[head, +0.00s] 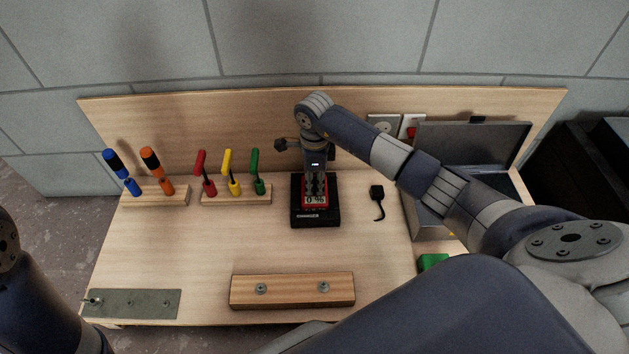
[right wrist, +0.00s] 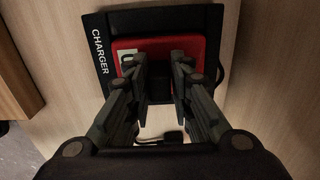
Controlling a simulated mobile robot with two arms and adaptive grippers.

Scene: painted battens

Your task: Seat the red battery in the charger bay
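The red battery (head: 315,204), with a "0 %" label on its front, is at the black charger (head: 300,219) on the bench. In the right wrist view, the battery (right wrist: 197,45) lies within the outline of the charger (right wrist: 105,62). I cannot tell whether it is fully down in the bay. My right gripper (right wrist: 159,62) points down over the battery, its fingers on both sides of a dark block on top; they look closed on it. In the head view the right gripper (head: 315,180) hides the battery's far part. My left gripper is out of view.
Screwdrivers in a wooden rack (head: 180,196) and T-handled tools in another rack (head: 215,200) stand left. A black plug (head: 377,191) with a cord and an open grey case (head: 472,140) are right. A wooden batten (head: 292,291) and a metal plate (head: 150,303) lie in front.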

